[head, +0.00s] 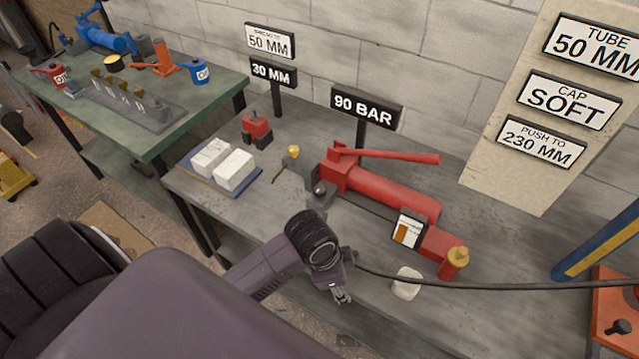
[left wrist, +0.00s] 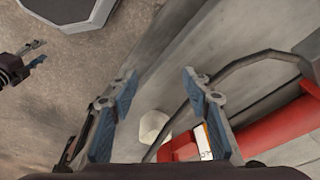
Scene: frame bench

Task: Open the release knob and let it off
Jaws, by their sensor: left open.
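A red hand pump (head: 395,192) with a long red lever (head: 390,156) lies on the grey bench. Part of the red pump (left wrist: 280,132) shows at right there; the knob cannot be made out. A second gripper (left wrist: 38,52), apparently my right, is small at left.
A black hose (head: 500,285) runs across the bench past my left gripper. A white lump (head: 407,283) lies near it. A blue tray (head: 255,178) holds white blocks at left.

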